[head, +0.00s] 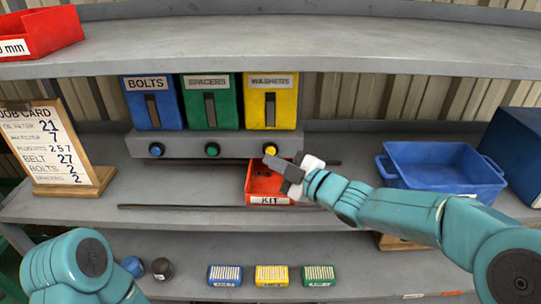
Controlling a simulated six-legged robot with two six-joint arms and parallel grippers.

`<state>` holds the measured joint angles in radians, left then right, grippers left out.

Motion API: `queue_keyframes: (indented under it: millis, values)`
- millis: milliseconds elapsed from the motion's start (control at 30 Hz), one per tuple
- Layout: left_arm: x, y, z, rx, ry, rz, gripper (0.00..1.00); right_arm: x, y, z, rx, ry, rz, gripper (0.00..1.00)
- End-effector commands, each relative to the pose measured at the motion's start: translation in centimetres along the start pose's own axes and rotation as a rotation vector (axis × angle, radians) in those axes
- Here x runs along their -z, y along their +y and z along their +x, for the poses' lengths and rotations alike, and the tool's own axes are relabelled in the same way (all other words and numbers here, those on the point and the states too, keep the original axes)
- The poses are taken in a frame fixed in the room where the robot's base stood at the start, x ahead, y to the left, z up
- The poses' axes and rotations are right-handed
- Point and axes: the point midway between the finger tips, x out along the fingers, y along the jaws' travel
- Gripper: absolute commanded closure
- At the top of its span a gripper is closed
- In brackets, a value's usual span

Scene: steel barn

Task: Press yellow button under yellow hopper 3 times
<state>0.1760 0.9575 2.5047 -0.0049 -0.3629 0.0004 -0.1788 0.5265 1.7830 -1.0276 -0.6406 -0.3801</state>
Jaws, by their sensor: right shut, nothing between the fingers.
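The yellow hopper (270,101), labelled WASHERS, is the rightmost of three hoppers on a grey dispenser block. The yellow button (270,149) is on the block's front below it. My right gripper (270,160) is shut and empty, with its tip just below and in front of the yellow button; I cannot tell whether it touches. A red KIT tray (270,200) sits below the yellow hopper, partly hidden by my right gripper, with small dark items in it. My left arm shows at lower left, but its gripper is not in view.
A green SPACERS hopper (210,101) with a green button (212,150) and a blue BOLTS hopper (152,103) with a blue button (156,149) stand left. A blue bin (440,178) is right. A job card (50,145) stands far left. A dark strip (180,207) lies along the shelf.

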Motion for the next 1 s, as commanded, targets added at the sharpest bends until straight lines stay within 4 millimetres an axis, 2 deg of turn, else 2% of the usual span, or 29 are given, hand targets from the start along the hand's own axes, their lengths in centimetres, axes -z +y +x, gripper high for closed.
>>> queue_keyframes:
  millis: [367, 733, 1000]
  values:
    - [0.0, -0.2, 0.5, 0.000, 0.000, 0.000, 1.00, 0.2, -0.3, -0.3, -0.001, 0.001, -0.001, 1.00]
    - [0.1, -1.1, 3.2, 0.000, 0.000, 0.000, 1.00, 1.9, -2.2, -2.8, -0.001, 0.002, -0.001, 1.00]
    - [0.1, -1.3, 3.6, 0.000, 0.000, 0.000, 1.00, 2.7, -2.6, -3.6, 0.000, 0.000, -0.001, 1.00]
